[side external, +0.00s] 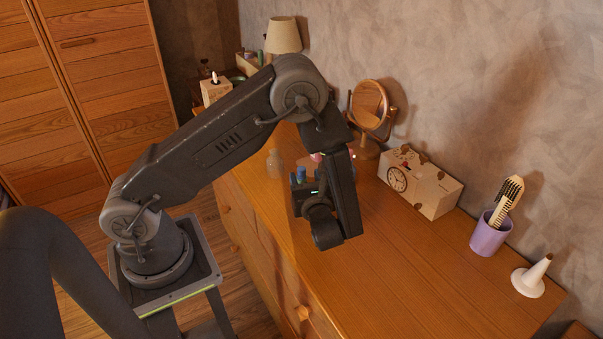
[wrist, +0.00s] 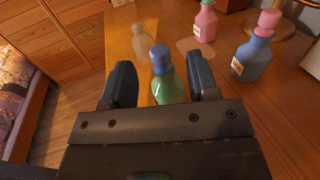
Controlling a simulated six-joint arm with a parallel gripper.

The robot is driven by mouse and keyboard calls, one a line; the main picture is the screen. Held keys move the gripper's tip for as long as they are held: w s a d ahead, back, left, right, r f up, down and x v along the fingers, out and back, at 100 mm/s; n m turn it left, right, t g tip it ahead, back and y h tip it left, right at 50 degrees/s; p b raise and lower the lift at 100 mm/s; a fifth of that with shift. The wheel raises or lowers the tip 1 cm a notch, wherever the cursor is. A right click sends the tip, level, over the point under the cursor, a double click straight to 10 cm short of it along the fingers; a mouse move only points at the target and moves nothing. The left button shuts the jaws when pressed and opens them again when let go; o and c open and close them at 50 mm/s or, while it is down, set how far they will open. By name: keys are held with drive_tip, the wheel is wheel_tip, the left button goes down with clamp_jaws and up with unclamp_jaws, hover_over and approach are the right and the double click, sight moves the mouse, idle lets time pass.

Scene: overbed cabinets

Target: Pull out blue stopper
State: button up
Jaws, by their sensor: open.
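In the wrist view a green bottle (wrist: 170,86) with a blue stopper (wrist: 161,56) stands upright on the wooden dresser top. My gripper (wrist: 163,76) is open, with one dark finger to each side of the bottle and clear gaps between. The stopper is seated in the bottle's neck. In the side view my gripper (side external: 306,187) hangs low over the dresser and hides most of the bottle. A small blue patch (side external: 301,173) beside it looks like the stopper.
In the wrist view a clear bottle (wrist: 140,43) stands just behind left. A pink bottle (wrist: 205,23) and a blue bottle with a pink stopper (wrist: 251,60) stand to the right. A clock box (side external: 419,183), mirror (side external: 370,107) and purple cup (side external: 488,234) stand along the wall.

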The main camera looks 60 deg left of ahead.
drive_tip(key=shift+x, duration=3.25)
drive_tip(key=c, duration=1)
